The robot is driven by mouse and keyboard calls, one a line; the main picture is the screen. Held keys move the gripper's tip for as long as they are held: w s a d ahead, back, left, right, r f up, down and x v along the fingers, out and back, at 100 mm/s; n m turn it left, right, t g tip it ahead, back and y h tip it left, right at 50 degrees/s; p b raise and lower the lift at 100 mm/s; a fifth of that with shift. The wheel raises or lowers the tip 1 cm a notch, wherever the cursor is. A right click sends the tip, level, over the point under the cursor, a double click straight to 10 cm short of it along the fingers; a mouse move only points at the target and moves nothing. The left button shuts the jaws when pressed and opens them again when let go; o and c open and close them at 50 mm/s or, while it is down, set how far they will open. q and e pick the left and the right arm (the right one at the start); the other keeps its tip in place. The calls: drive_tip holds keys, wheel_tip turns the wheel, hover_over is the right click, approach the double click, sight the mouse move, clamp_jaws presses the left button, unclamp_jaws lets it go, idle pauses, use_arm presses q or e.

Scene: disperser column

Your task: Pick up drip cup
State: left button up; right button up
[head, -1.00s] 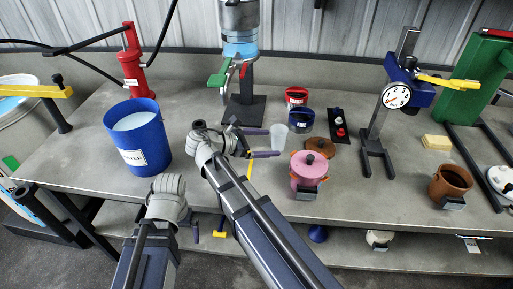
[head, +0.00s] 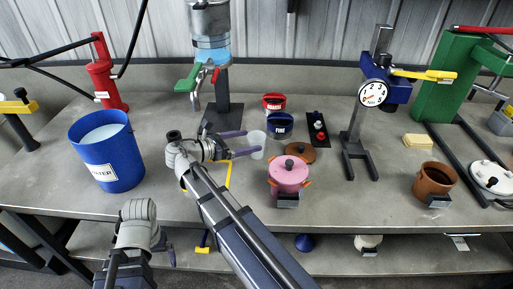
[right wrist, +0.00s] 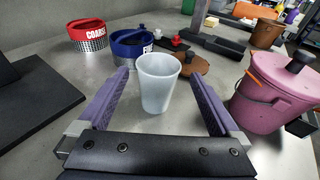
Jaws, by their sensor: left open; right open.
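The drip cup, a small frosted translucent cup (head: 257,144), stands upright on the workbench near the dispenser column. It also shows in the right wrist view (right wrist: 160,85), with its mouth up and empty-looking. My right gripper (head: 247,142) is open, its purple fingers reaching toward the cup. In the right wrist view the fingers (right wrist: 156,88) stand on either side of the cup, with a gap visible at each side. My left gripper (head: 168,250) is open and empty, low at the bench's front edge, partly hidden by its own wrist.
A pink lidded pot (right wrist: 275,92) stands close to my right finger. A brown lid (head: 299,152), red COARSE cup (head: 273,103) and blue FINE cup (head: 280,126) sit beyond. The column's black base (head: 222,119) is behind; a blue bucket (head: 106,155) stands left.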

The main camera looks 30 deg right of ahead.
drive_tip(key=d, duration=0.4)
drive_tip(key=shift+w+d+f+b, duration=0.25)
drive_tip(key=shift+f+b, duration=0.1)
drive_tip(key=shift+f, duration=0.05)
drive_tip(key=c, duration=1.3)
